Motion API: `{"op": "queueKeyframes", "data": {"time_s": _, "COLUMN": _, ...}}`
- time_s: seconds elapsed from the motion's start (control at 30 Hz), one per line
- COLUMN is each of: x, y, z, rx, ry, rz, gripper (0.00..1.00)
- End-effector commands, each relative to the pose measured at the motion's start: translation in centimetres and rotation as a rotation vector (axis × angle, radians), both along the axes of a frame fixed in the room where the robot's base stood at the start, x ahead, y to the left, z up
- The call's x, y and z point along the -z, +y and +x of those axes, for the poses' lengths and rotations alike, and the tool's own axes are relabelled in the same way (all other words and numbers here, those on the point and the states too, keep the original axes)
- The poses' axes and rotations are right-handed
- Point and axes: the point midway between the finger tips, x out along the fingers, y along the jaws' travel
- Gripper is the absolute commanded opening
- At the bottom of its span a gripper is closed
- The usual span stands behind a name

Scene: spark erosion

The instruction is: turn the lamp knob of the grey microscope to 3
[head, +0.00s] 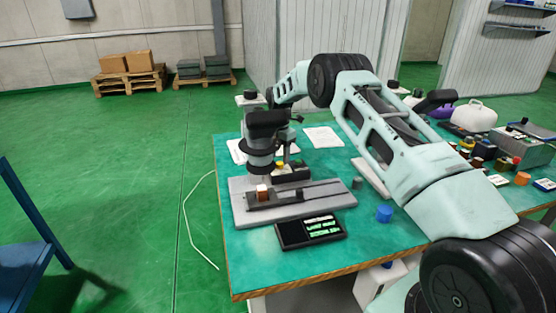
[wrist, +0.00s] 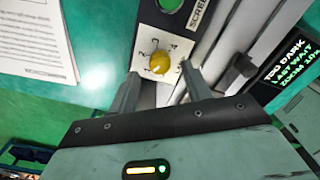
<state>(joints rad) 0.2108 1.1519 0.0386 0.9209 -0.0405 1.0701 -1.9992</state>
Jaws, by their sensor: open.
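My gripper (wrist: 160,80) is open, with one finger on each side of the knob's near edge. No finger visibly grips the knob.
A black display (head: 310,231) lies in front of the base plate; its text in the wrist view (wrist: 288,58) includes "TOO DARK". Paper sheets (head: 322,137) lie behind the microscope. A blue cap (head: 384,213) stands to the right. Bottles and boxes crowd the bench's far right.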

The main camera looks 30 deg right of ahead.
Motion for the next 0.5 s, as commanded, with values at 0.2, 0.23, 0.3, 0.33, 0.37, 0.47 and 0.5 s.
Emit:
{"op": "queueKeyframes", "data": {"time_s": 0.2, "x": 2.3, "y": 0.0, "z": 0.0, "rx": 0.0, "ry": 0.0, "rz": 0.0, "gripper": 0.49}}
{"op": "queueKeyframes", "data": {"time_s": 0.23, "x": 2.5, "y": 0.0, "z": 0.0, "rx": 0.0, "ry": 0.0, "rz": 0.0, "gripper": 0.49}}
{"op": "queueKeyframes", "data": {"time_s": 0.3, "x": 2.7, "y": 0.0, "z": 0.0, "rx": 0.0, "ry": -0.001, "rz": 0.0, "gripper": 0.49}}
{"op": "queueKeyframes", "data": {"time_s": 0.33, "x": 2.7, "y": 0.0, "z": 0.0, "rx": 0.0, "ry": -0.001, "rz": 0.0, "gripper": 0.49}}
{"op": "queueKeyframes", "data": {"time_s": 0.37, "x": 2.8, "y": 0.0, "z": 0.0, "rx": 0.0, "ry": -0.001, "rz": 0.0, "gripper": 0.49}}
{"op": "queueKeyframes", "data": {"time_s": 0.47, "x": 2.8, "y": 0.0, "z": 0.0, "rx": 0.0, "ry": -0.001, "rz": 0.0, "gripper": 0.49}}
{"op": "queueKeyframes", "data": {"time_s": 0.5, "x": 2.8, "y": 0.0, "z": 0.0, "rx": 0.0, "ry": -0.001, "rz": 0.0, "gripper": 0.49}}
